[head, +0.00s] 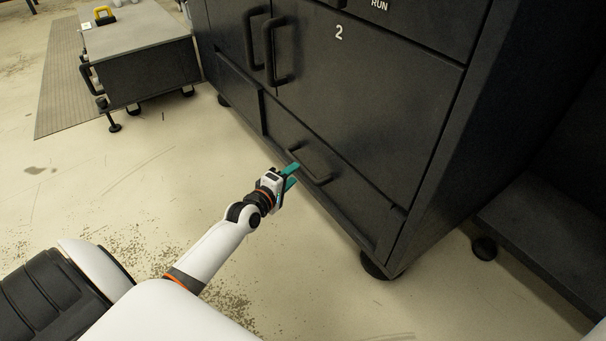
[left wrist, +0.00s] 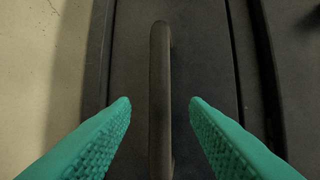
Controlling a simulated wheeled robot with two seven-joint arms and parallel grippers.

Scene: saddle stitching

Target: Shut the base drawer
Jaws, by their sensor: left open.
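The base drawer (head: 345,192) is the low dark panel at the bottom of the black cabinet, with a bar handle (head: 318,167) on its front. Its front looks about level with the cabinet face; I cannot tell whether a small gap remains. My left gripper (head: 293,175) is at the near left end of this handle, its teal fingers open. In the left wrist view, the handle (left wrist: 160,95) runs upright between the two open fingers, touching neither. The drawer front (left wrist: 205,70) lies behind it. My right gripper is out of view.
The cabinet's upper doors (head: 345,85) have two tall handles and a "2" label. A low grey cart (head: 150,65) stands at the back left beside a ribbed mat (head: 62,85). A cabinet foot (head: 378,266) stands at the near corner.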

